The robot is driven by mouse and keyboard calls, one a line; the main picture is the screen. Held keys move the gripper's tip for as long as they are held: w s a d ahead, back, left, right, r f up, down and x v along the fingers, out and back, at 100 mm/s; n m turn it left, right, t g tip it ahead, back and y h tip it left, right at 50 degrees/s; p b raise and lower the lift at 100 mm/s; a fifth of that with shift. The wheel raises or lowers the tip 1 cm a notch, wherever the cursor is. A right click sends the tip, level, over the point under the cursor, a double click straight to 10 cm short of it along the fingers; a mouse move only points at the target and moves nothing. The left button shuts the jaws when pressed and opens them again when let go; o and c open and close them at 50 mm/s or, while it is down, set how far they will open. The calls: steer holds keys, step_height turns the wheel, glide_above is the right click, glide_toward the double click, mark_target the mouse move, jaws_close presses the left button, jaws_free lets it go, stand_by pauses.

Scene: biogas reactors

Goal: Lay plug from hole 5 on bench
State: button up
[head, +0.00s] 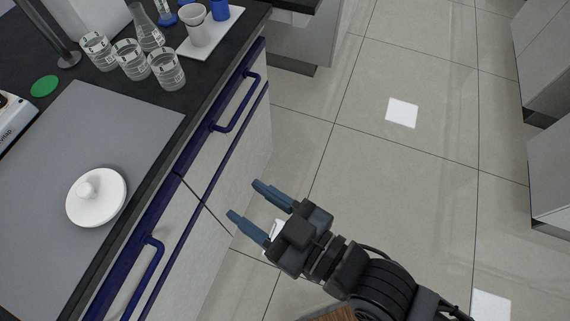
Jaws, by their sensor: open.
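A white round object with a raised knob (96,198), perhaps the plug or a lid, lies on a grey mat (115,120) on the dark bench (205,75). My gripper (245,204) is open and empty. In the picture it is to the right of the bench edge, in front of the cabinet doors and apart from the white object. No numbered holes are in view.
A green disc (44,86) lies at the left. Blue handles (240,103) stick out from the cabinets. Tiled floor is clear at the right.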

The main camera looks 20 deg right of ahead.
steer(key=s+d+r+m+t+h, duration=0.1)
steer(key=s+d+m+h, duration=0.3)
steer(key=s+d+h, duration=0.3)
steer(key=s+d, duration=0.5)
steer(key=d, duration=0.4)
steer(key=shift+s+d+r+m, duration=0.2)
steer(key=shift+d+r+m, duration=0.1)
steer(key=shift+m, duration=0.1)
steer(key=shift+o, duration=0.5)
steer(key=s+d+r+m+h, duration=0.2)
steer(key=s+d+r, duration=0.1)
steer(key=s, duration=0.3)
steer(key=shift+r+h, duration=0.3)
steer(key=shift+h, duration=0.1)
